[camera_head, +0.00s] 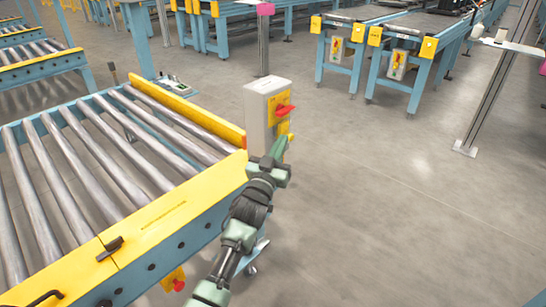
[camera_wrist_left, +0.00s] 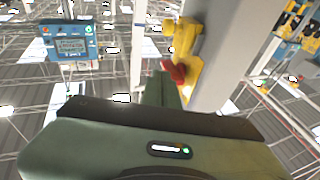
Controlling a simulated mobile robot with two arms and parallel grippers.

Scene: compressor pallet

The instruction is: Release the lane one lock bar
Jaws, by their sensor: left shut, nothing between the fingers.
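A grey switch box (camera_head: 258,108) stands at the far right corner of the near roller conveyor. Its yellow plate carries a red handle (camera_head: 285,110), with a small yellow part (camera_head: 284,128) below it. My left gripper (camera_head: 282,145) is shut and empty, just below the red handle. In the left wrist view, the shut fingers (camera_wrist_left: 161,88) are close to a red part (camera_wrist_left: 173,70) on a yellow plate; I cannot tell whether they touch. A long yellow bar (camera_head: 186,114) lies along the conveyor's far edge. I cannot tell whether it is the lane one lock bar.
The near roller conveyor (camera_head: 190,205) has a wide yellow front edge with a dark latch (camera_head: 110,248). A red button on a yellow box (camera_head: 174,281) hangs beneath it. More conveyors (camera_head: 400,45) stand behind. The grey floor (camera_head: 400,200) at right is clear.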

